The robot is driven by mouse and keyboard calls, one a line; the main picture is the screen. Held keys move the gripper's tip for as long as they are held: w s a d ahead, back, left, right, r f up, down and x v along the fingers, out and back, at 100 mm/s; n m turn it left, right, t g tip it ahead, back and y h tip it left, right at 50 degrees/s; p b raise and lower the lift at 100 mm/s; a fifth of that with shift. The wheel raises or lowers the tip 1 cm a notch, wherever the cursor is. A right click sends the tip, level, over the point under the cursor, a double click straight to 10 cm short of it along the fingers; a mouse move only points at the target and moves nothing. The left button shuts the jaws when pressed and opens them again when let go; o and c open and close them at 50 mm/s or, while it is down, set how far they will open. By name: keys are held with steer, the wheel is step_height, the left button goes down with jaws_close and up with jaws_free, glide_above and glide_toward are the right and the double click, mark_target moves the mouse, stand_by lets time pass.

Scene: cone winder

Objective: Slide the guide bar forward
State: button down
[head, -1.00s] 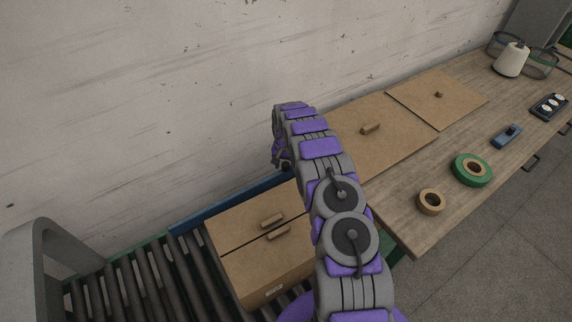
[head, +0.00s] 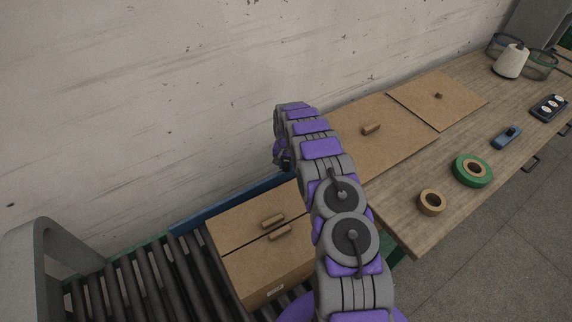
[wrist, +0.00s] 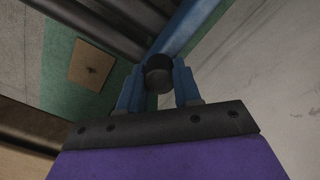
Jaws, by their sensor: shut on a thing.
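The guide bar is the long blue bar (head: 235,198) running along the wall side of the roller conveyor, behind the cardboard box. In the wrist view the blue bar (wrist: 192,27) stretches away toward the top right. My gripper (wrist: 158,78) has its two blue fingers on either side of a dark round knob (wrist: 158,72) at the near end of the view, and is shut on it. The knob appears to belong to the bar; the joint between them is hidden. In the head view my arm covers the gripper and most of this spot.
A closed cardboard box (head: 262,240) sits on the rollers (head: 190,270) beside the bar. The wall is close behind. The wooden table (head: 400,215) at right carries flat brown panels (head: 395,140), tape rolls (head: 472,170), a blue tool (head: 507,137) and a white cone (head: 511,61).

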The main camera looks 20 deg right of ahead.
steer(key=shift+s, duration=0.1)
steer(key=shift+s+d+p, duration=0.15)
steer(key=shift+s+p, duration=0.1)
steer(key=shift+s, duration=0.6)
steer(key=shift+s+d+p, duration=0.15)
steer(key=shift+s+p, duration=0.05)
steer(key=shift+s, duration=0.6)
steer(key=c, duration=0.8)
jaws_free()
steer(key=shift+r, duration=0.15)
step_height(320, 180, up, 17)
steer(key=shift+w+p, duration=0.1)
steer(key=shift+p, duration=0.65)
